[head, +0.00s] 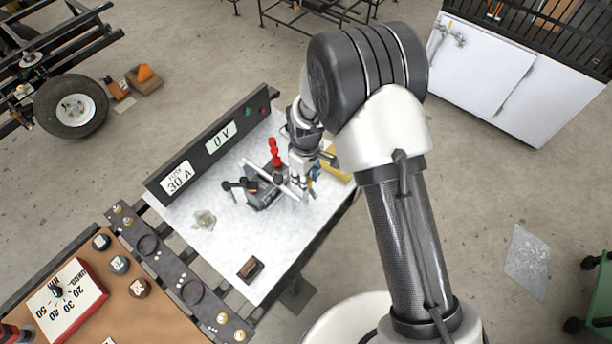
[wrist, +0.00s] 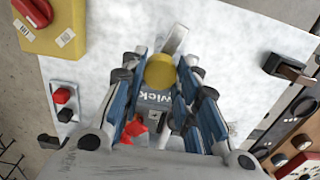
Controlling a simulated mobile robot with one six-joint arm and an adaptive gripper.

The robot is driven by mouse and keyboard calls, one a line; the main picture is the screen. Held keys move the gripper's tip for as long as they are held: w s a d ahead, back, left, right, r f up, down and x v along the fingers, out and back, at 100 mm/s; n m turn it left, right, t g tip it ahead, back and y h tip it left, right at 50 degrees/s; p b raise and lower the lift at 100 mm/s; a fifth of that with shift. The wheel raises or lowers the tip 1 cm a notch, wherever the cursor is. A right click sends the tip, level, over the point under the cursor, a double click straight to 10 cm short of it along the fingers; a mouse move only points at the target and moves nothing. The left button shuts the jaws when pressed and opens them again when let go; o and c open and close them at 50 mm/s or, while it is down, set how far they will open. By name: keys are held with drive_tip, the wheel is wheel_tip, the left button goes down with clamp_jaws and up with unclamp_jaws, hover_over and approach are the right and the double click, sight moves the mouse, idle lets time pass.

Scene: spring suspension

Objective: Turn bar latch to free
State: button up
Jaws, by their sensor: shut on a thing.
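A grey clamp-like fixture (head: 262,193) stands on the white tabletop, with a pale bar (head: 287,180) across it and a red upright part (head: 275,152) behind. My gripper (head: 303,190) is low at the fixture's right side. In the wrist view my gripper (wrist: 160,78) has its blue-sided fingers on both sides of a round yellow end (wrist: 160,70), which I take to be on the bar latch. A pale metal bar (wrist: 175,40) sticks out just beyond it. The grey lettered body (wrist: 155,98) shows below, partly covered by the fingers. The exact contact is hidden.
A dark panel (head: 208,146) reading 30 A and 0 V runs along the table's back edge. A yellow box with a red knob (wrist: 35,12) stands close by. A small dark block (head: 250,268) is near the front. The tabletop (head: 290,240) between is clear.

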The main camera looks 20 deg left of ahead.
drive_tip(key=shift+n, duration=1.5)
drive_tip(key=o, duration=1.1)
drive_tip(key=shift+c, duration=0.2)
wheel_tip(320, 180, up, 12)
